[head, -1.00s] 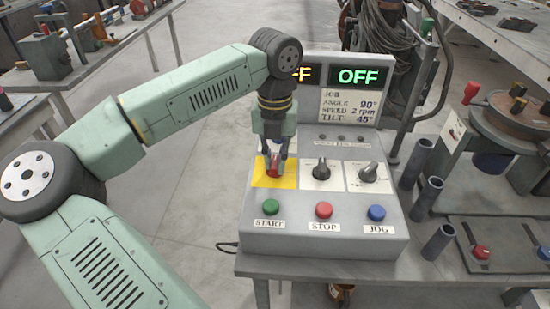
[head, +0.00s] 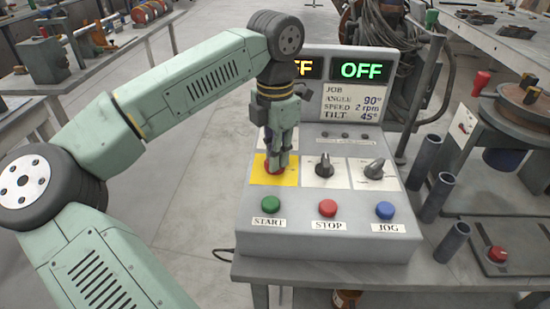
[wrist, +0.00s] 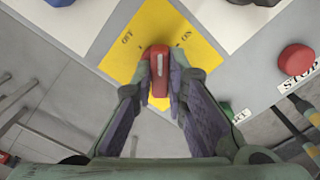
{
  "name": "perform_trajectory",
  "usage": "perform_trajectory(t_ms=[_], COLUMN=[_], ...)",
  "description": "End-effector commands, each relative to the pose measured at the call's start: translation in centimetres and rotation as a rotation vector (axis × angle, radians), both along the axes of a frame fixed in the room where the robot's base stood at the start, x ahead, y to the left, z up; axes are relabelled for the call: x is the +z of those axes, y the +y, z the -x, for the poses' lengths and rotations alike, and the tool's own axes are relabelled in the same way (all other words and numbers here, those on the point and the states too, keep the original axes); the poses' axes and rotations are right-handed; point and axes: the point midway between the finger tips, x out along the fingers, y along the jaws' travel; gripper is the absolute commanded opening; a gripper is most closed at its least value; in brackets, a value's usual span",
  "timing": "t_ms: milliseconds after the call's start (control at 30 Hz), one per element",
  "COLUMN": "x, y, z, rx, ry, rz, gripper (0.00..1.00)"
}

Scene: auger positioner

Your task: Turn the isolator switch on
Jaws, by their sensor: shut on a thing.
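The isolator switch is a red handle (wrist: 159,78) on a yellow plate (wrist: 192,45) marked OFF and ON. In the wrist view the handle stands between the two marks; which one it points to is not clear. My gripper (wrist: 159,90) is shut on the handle, one finger on each side. In the head view my gripper (head: 277,166) comes down from above onto the yellow plate (head: 259,178) and hides most of the red handle. A green OFF display (head: 362,70) is lit on the console (head: 330,240); an orange display beside it is partly hidden by my arm.
Two black knobs (head: 324,167) (head: 374,168) sit right of the yellow plate. Green START (head: 269,204), red STOP (head: 327,208) and blue JOG (head: 385,209) buttons lie in front. Upright grey tubes (head: 448,240) stand to the right. Open floor lies to the left.

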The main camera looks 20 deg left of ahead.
Motion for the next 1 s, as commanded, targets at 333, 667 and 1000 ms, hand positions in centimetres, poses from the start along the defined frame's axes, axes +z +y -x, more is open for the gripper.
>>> perform_trajectory(t_ms=[333,667,1000], x=[-0.06,-0.01,0.03], y=[-0.02,-0.04,-0.02], z=[-0.06,-0.04,-0.05], rx=[-0.326,-0.579,-0.711], ry=[-0.002,-0.002,-0.002], rz=[0.002,0.002,0.0], gripper=[0.0,0.0,0.0])
